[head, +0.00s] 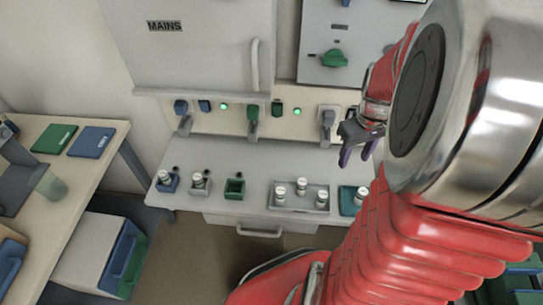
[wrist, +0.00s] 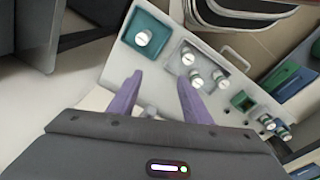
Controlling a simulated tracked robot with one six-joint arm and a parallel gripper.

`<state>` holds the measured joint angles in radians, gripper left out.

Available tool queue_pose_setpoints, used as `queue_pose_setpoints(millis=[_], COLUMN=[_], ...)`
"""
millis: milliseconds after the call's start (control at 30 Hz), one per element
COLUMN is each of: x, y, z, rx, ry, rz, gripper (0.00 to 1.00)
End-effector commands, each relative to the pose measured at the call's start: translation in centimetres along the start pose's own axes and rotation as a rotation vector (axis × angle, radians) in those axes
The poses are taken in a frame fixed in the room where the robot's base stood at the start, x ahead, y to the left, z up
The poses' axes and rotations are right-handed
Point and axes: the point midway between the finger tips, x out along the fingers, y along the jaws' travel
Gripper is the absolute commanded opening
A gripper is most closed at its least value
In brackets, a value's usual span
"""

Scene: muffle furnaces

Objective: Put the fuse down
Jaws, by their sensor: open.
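My gripper (head: 357,152) has purple fingers spread open above the right end of the counter. The wrist view shows the open fingers (wrist: 160,82) with no fuse between them. White fuses with metal caps stand upright: one on the teal tray (wrist: 147,22), three in the grey tray (head: 290,207), one in the small grey holder (head: 200,190) and one in the blue holder (head: 167,187). The fuse on the teal tray (wrist: 142,38) is apart from the fingers. The green holder (head: 235,190) looks empty. I cannot tell which fuse the task means.
A MAINS cabinet (head: 190,40) stands behind the counter (head: 255,160), above a row of switches and green lamps (head: 297,112). A side table (head: 85,180) with green and blue booklets is at left. A drawer handle (head: 260,233) juts from the counter front.

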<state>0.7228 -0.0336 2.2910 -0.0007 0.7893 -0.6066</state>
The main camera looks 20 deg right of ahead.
Motion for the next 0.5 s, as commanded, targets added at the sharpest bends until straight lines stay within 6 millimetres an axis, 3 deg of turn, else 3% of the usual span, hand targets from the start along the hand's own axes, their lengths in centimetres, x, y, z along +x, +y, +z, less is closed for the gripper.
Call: queue_pose_setpoints(millis=[200, 500], x=[-4.5, -9.7], y=[-6.1, -14.1], z=[-1.9, -1.8], rx=[-0.033, -0.063], ry=[0.092, 0.222], rz=[0.028, 0.022], gripper=[0.45, 0.45])
